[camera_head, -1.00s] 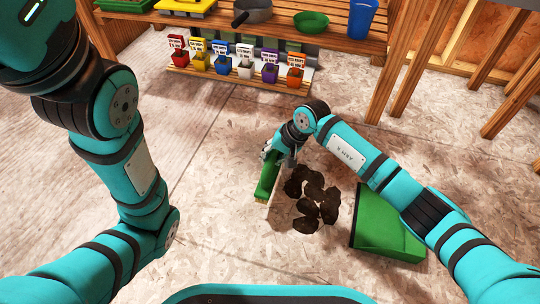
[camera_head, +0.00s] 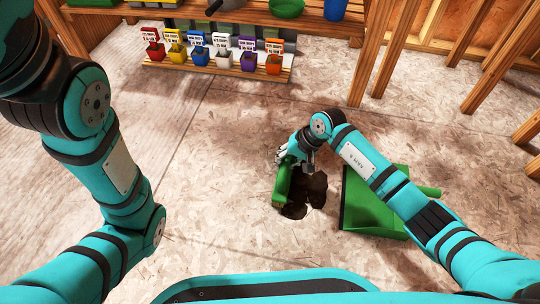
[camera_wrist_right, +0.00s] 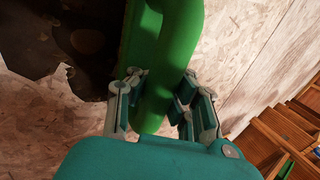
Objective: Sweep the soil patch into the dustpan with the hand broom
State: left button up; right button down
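My right gripper (camera_head: 299,160) is shut around the handle of the green hand broom (camera_head: 282,186). In the right wrist view the fingers (camera_wrist_right: 163,107) close on both sides of the broom's green handle (camera_wrist_right: 172,65). The broom stands at the left edge of the dark soil patch (camera_head: 311,191) and hides part of it. Soil (camera_wrist_right: 85,40) also shows beside the broom in the wrist view. The green dustpan (camera_head: 365,208) lies on the floor right of the soil, a small gap apart. My right arm covers part of it. My left gripper is out of view.
A wooden shelf (camera_head: 210,68) at the back holds several small coloured pots with signs. A green bowl (camera_head: 287,8) and a blue cup (camera_head: 335,9) stand above it. Wooden posts (camera_head: 375,50) rise at the right.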

jog(key=d, duration=0.2)
jog(key=s+d+p, duration=0.1)
jog(key=d, duration=0.1)
jog(key=s+d+p, duration=0.1)
jog(key=d, duration=0.2)
jog(key=shift+r, duration=0.1)
jog(key=s+d, duration=0.1)
jog(key=d, duration=0.1)
jog(key=s+d, duration=0.1)
jog(key=d, duration=0.2)
jog(key=s+d, duration=0.1)
jog(key=d, duration=0.1)
jog(key=shift+s+d+f, duration=0.2)
jog(key=shift+d, duration=0.1)
notch_tip(320, 180, up, 9)
jog(key=a+p, duration=0.2)
jog(key=p, duration=0.2)
jog(key=shift+w+a+p, duration=0.35)
jog(key=shift+w+a, duration=0.05)
jog(key=shift+f, duration=0.1)
